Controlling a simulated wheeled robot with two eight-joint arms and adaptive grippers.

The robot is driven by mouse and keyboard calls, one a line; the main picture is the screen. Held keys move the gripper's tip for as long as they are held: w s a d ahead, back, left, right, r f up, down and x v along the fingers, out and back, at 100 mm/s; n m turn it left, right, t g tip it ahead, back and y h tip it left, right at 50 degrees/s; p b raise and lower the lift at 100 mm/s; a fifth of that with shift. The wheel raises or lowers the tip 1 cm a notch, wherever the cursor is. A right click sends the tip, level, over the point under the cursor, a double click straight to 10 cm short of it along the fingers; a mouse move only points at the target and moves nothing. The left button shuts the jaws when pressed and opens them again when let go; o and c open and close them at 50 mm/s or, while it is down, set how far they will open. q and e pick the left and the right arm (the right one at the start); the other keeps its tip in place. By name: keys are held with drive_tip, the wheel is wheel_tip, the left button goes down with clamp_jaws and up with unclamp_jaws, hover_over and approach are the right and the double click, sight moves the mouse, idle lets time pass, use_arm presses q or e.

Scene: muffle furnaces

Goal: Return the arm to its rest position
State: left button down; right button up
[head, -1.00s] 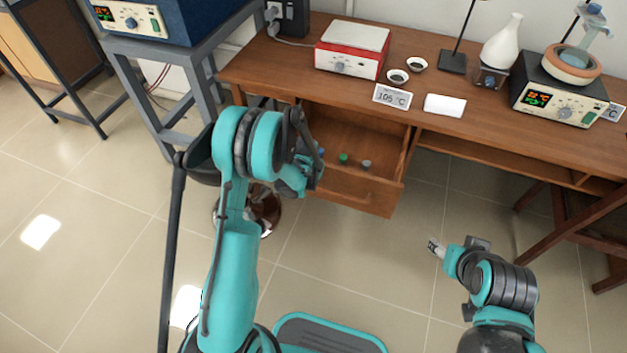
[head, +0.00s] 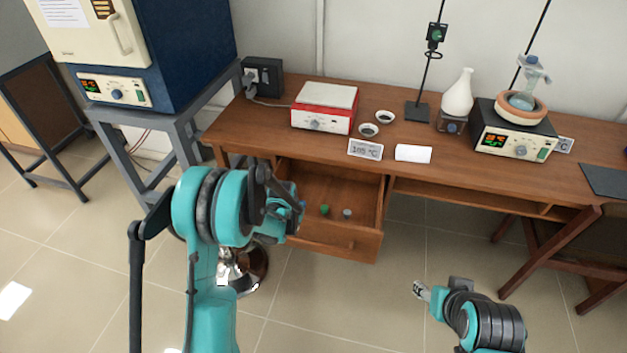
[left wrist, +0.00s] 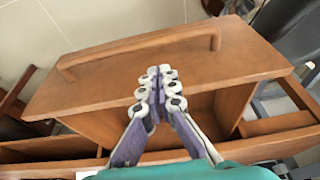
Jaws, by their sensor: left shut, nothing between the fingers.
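My left arm (head: 215,215) is bent in front of the desk, beside the open drawer (head: 335,240). Its own links largely hide the left gripper in the head view. In the left wrist view the left gripper (left wrist: 157,85) has its fingertips together, shut and empty, in front of the wooden drawer front and its bar handle (left wrist: 140,50). I cannot tell the exact gap to the drawer. My right gripper (head: 422,291) hangs over the floor at the lower right, apart from everything; its finger opening is too small to judge.
The drawer holds small items, including a green one (head: 324,209). The desk (head: 270,135) carries a red-and-white device (head: 324,107), small dishes, a white vase (head: 458,95) and a black heater (head: 512,133). A blue furnace (head: 190,55) stands at the left.

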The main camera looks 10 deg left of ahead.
use_arm(q)
drive_tip(key=shift+r, duration=0.1)
drive_tip(key=s+d+r+t, duration=0.1)
drive_tip(key=s+r, duration=0.4)
drive_tip(key=r, duration=0.4)
drive_tip(key=s+d+r+t, duration=0.1)
drive_tip(key=s+r, duration=0.5)
drive_tip(key=r, duration=0.3)
drive_tip(key=s+r+t, duration=0.1)
drive_tip(key=s+r, duration=0.3)
drive_tip(key=s, duration=1.1)
drive_tip(key=shift+d+t, duration=0.3)
drive_tip(key=shift+d, duration=0.1)
